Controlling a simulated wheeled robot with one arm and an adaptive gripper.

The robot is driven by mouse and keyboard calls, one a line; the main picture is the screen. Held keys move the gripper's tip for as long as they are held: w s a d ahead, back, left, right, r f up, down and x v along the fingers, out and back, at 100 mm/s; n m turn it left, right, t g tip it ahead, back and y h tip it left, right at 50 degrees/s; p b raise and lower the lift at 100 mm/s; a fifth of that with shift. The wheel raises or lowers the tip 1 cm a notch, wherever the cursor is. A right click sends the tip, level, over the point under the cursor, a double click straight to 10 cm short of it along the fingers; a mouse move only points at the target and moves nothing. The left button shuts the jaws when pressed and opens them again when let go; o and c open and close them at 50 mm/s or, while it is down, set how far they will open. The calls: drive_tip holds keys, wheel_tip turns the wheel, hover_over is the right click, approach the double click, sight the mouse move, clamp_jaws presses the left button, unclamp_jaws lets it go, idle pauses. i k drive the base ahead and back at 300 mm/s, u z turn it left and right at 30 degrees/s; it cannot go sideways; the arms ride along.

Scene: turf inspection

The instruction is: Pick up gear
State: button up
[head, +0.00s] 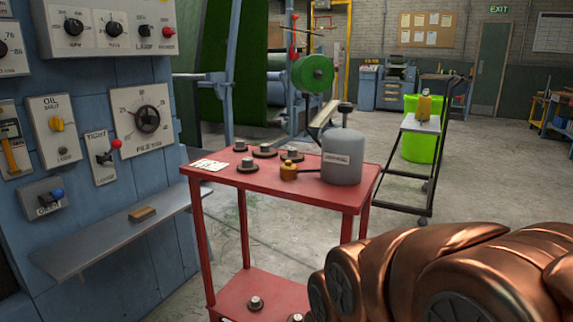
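Several small gear-like parts with dark round bases and light metal hubs stand on a red cart (322,191). On its top are a back-left one (240,146), a middle one (265,151), a right one (292,154) and a front one (248,166). Another gear-like part (255,303) is on the cart's lower shelf, with one more partly cut off at the bottom edge. Teeth are too small to make out. Copper-coloured, rounded segments, apparently my arm, fill the lower right and hide part of the cart. My gripper is not in view.
A grey oil can (343,162) and a small brass pot (288,172) share the cart top with a paper card (208,165). A blue control panel with a ledge (110,236) stands left. A black trolley (420,124) stands behind right. Floor at right is open.

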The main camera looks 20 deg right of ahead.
sight(247, 167)
drive_tip(key=z, duration=0.7)
drive_tip(key=i, duration=0.75)
drive_tip(key=u, duration=0.15)
